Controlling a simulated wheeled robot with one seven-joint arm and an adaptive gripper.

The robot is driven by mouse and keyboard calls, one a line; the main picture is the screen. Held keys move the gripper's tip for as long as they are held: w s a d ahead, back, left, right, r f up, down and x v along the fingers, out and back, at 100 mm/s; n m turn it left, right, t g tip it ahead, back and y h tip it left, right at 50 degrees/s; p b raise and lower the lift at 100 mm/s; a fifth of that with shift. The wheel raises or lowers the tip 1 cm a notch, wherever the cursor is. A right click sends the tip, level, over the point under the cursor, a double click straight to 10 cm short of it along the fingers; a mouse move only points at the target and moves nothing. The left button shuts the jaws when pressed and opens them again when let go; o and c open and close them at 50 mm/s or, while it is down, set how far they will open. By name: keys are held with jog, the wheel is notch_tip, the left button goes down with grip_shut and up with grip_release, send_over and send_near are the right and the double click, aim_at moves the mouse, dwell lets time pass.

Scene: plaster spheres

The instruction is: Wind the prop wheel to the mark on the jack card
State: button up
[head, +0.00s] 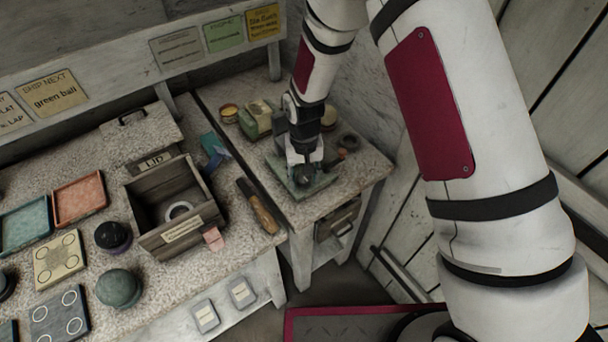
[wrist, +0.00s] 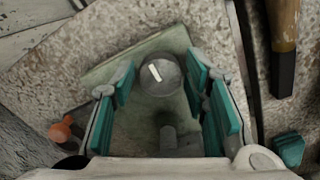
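The prop wheel looks to be the grey round knob (wrist: 160,73) in the wrist view, with a short white bar on its top, slanting slightly. It sits over a flat green plate (wrist: 111,67), which also shows on the side table in the head view (head: 321,185). My gripper (wrist: 162,86) is open, with teal finger pads on the left and right of the knob and gaps between. In the head view my gripper (head: 303,163) points down over the plate and hides much of it. I cannot tell which posted card is the jack card; its mark is not legible.
A green box (head: 257,120) and small round tins stand behind my gripper. A wood-handled tool (head: 259,207) lies to the left, near an open wooden box (head: 161,238). Cards such as the green one (head: 223,34) hang on the back rail.

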aim_at(304, 178)
jog(key=shift+r, duration=0.15)
notch_tip(304, 178, up, 12)
dwell(0.5)
dwell(0.3)
